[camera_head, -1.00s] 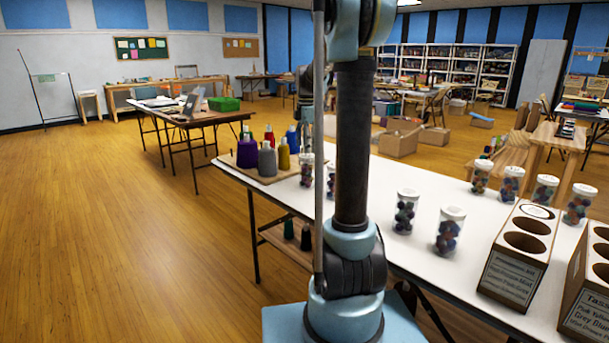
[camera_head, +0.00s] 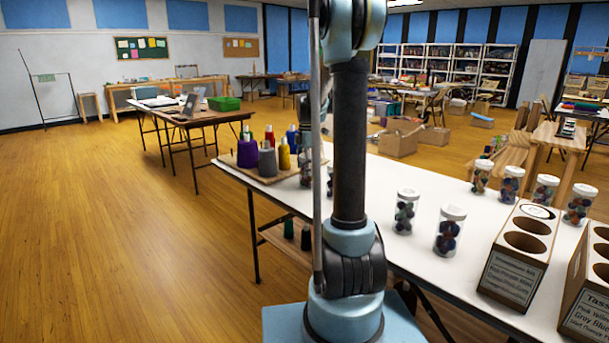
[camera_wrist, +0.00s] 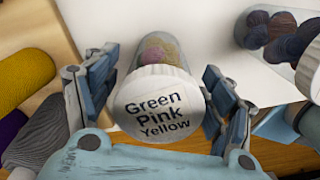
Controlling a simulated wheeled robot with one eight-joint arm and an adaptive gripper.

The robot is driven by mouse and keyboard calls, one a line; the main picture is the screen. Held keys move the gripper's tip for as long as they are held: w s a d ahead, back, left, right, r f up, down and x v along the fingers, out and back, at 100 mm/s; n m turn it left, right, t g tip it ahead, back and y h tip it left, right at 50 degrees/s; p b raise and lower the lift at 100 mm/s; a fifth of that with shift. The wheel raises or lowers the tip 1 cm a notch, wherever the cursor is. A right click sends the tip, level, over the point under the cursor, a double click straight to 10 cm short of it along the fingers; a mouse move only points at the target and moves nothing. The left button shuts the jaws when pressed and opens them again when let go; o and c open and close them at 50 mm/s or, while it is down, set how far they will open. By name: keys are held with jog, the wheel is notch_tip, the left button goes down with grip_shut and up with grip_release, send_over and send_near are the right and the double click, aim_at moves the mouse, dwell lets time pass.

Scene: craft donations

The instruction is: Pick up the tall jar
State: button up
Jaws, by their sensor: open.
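In the wrist view, a clear jar (camera_wrist: 158,50) with pink and yellow balls inside stands between the fingers of my gripper (camera_wrist: 160,65). Its white lid (camera_wrist: 158,105) reads "Green Pink Yellow" and faces the camera. My gripper is open, with one finger on each side of the jar; contact cannot be made out. In the head view, my arm hides much of this spot. Other jars with white lids stand on the white table, such as one (camera_head: 405,212) and a second (camera_head: 449,231) right of my arm. I cannot tell their heights well.
A board of thread cones, with a purple cone (camera_head: 247,153) and a grey cone (camera_head: 267,162), lies close left of the jar. A jar of dark balls (camera_wrist: 275,38) is at the wrist view's upper right. Holed boxes (camera_head: 518,255) stand at the table's right.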

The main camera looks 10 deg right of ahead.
jog(key=c, duration=1.2)
notch_tip(320, 180, up, 10)
jog(key=shift+r, duration=0.1)
